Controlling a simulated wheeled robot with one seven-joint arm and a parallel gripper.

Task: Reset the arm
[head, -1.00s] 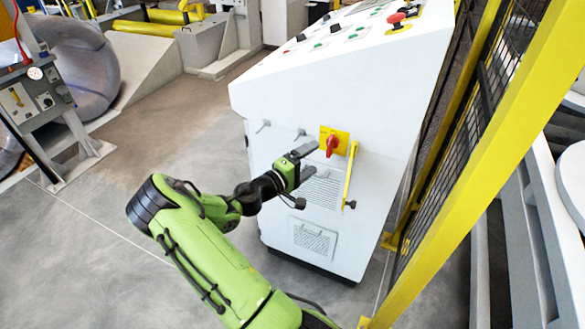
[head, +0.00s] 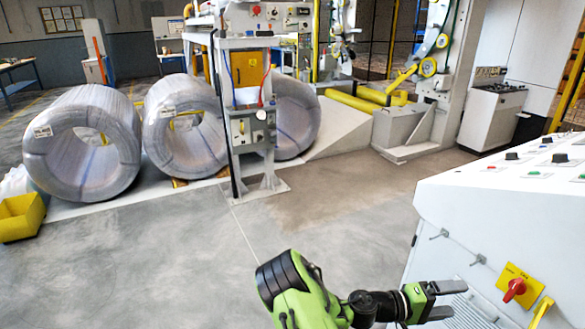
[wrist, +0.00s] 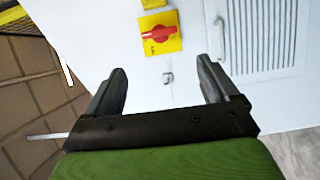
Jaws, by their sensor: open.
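My gripper (head: 450,300) is open and empty at the lower right of the head view, in front of the white control cabinet (head: 440,213). Its two fingers also show in the wrist view (wrist: 161,75), spread apart with nothing between them. A red rotary switch (head: 514,290) on a yellow plate is on the cabinet face, to the right of the fingers and apart from them. In the wrist view the red switch (wrist: 160,33) shows beyond the fingertips. My green arm comes up from the bottom edge of the head view.
Several wrapped coils (head: 83,143) stand in a row at the back left. A grey machine stand (head: 250,125) with a gauge is in front of them. A yellow bin (head: 20,218) lies at the left edge. The grey floor (head: 160,270) left of my arm is clear.

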